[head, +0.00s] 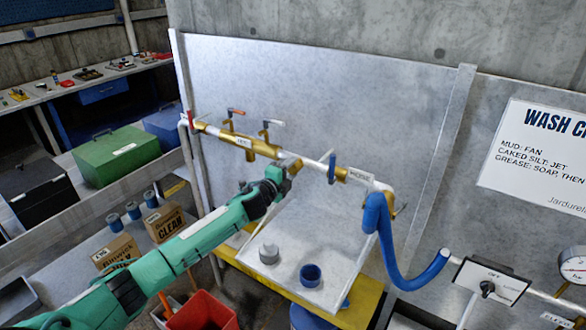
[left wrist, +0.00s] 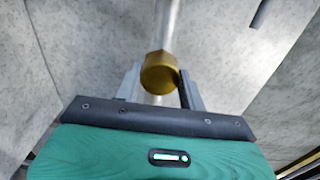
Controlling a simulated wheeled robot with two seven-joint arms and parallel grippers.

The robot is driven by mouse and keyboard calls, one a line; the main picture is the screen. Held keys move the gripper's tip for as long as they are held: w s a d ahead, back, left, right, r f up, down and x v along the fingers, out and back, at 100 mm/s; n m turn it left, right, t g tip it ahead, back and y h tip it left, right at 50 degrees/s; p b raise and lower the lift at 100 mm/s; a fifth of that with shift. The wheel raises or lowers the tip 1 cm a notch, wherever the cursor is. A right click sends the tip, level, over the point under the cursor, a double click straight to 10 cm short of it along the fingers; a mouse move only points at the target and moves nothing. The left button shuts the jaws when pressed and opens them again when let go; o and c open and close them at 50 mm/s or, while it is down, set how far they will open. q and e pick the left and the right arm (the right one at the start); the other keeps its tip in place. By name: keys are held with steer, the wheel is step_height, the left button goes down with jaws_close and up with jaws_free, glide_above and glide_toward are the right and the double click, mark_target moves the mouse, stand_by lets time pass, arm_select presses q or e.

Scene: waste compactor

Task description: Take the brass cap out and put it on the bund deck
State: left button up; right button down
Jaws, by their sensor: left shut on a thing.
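The brass cap (left wrist: 160,73) shows in the left wrist view between the two grey fingers of my left gripper (left wrist: 159,84). The fingers are shut on its sides. A pale pipe runs in line with the cap, above and below it. In the head view my left gripper (head: 285,170) is at the middle of the brass and white pipe run (head: 245,142), and the cap is mostly hidden there. The yellow deck (head: 262,288) with a pale grey tray (head: 285,291) on it is below the gripper. My right gripper is not in view.
A grey round piece (head: 269,254) and a blue cup (head: 310,275) stand on the tray. A blue hose (head: 388,250) hangs at the right of the pipes. A red bin (head: 203,312) and cardboard boxes (head: 164,223) are at the lower left. A grey panel (head: 330,100) stands behind.

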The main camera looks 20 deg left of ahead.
arm_select(q)
steer(key=shift+c, duration=1.4)
steer(key=n+p, duration=0.1)
steer(key=n, duration=0.2)
steer(key=shift+r+n, duration=0.1)
steer(key=shift+n, duration=1)
steer(key=n+p, duration=0.1)
steer(key=n, duration=0.2)
steer(key=shift+p, duration=0.3)
steer(key=shift+n, duration=1.1)
